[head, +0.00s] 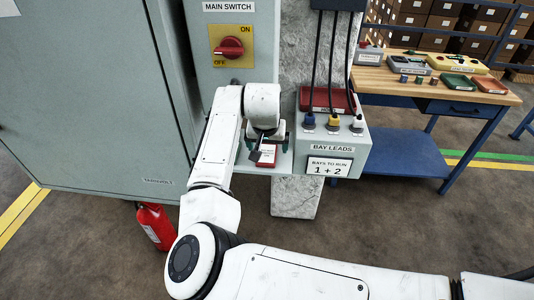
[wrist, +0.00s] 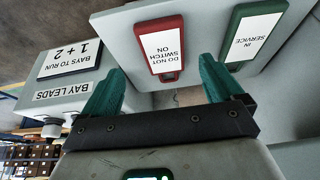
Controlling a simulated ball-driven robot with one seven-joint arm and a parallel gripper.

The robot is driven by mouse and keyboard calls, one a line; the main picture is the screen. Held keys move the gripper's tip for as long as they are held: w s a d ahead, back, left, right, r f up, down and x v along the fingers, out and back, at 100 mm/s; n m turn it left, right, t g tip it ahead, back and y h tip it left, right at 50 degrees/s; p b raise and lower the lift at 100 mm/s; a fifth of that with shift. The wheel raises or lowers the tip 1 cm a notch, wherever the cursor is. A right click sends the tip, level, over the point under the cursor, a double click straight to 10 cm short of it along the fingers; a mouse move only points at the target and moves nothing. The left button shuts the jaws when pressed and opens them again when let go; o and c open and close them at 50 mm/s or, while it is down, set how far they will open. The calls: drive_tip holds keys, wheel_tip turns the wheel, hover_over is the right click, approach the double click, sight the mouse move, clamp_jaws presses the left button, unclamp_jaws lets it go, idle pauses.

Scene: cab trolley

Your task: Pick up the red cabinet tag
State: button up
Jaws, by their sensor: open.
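The red cabinet tag is a red-framed plate with a white "DO NOT SWITCH ON" label. It lies on a small grey shelf below the main switch, and the head view shows part of it (head: 267,157) beneath my gripper (head: 262,145). In the wrist view the red tag (wrist: 166,48) is just beyond and between the two teal fingertips of my gripper (wrist: 160,82). My gripper is open and empty, with a gap to the tag. My arm and gripper hide part of the tag in the head view.
A green "IN SERVICE" tag (wrist: 254,38) lies beside the red one on the shelf (wrist: 205,35). The grey "BAY LEADS" box (head: 334,139) with plugs and cables stands close on the right. The main switch cabinet (head: 262,22) rises behind. A fire extinguisher (head: 155,226) stands below left.

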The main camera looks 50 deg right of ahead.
sight(267, 154)
drive_tip(key=x, duration=0.2)
drive_tip(key=p+x, duration=0.1)
drive_tip(key=x, duration=0.2)
drive_tip(key=shift+w+a, duration=0.15)
drive_tip(key=shift+w, duration=0.1)
drive_tip(key=c, duration=1.1)
drive_tip(key=shift+c, duration=0.2)
drive_tip(key=shift+b, duration=0.4)
drive_tip(key=s+a+b, duration=0.3)
drive_tip(key=s+a, duration=0.8)
drive_tip(key=a, duration=0.3)
